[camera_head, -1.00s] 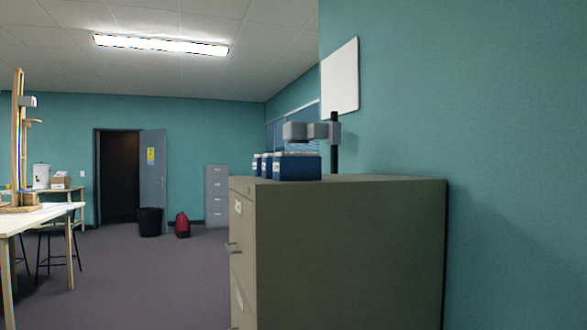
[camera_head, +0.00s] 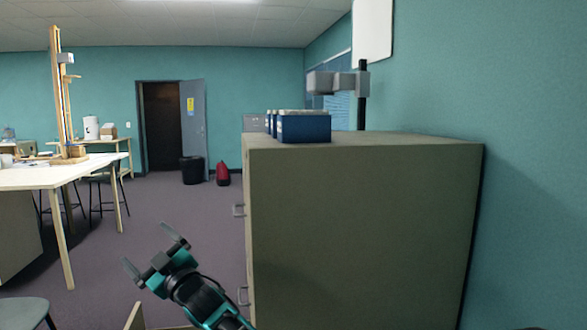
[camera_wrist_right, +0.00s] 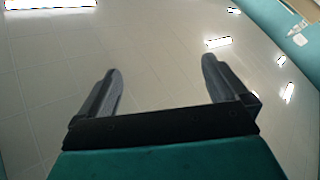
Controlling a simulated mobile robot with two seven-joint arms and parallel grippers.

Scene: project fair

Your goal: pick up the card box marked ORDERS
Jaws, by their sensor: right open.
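Several blue card boxes stand in a row on top of the grey-green filing cabinet (camera_head: 362,230). The nearest blue box (camera_head: 304,129) shows a plain side with a pale top edge. The others (camera_head: 270,123) are partly hidden behind it. No ORDERS marking can be read, so I cannot tell which box bears it. My right gripper (camera_head: 150,249) is open and empty, low and left of the cabinet, well below the boxes. In the right wrist view its spread fingers (camera_wrist_right: 161,70) have only ceiling and lights beyond them. My left gripper is not in view.
A grey lamp-like arm on a black post (camera_head: 361,95) stands behind the boxes. The teal wall (camera_head: 535,200) closes off the right. Cabinet handles (camera_head: 239,211) stick out on the left. A white table (camera_head: 30,177) and stools are further left; open floor (camera_head: 180,220) lies between.

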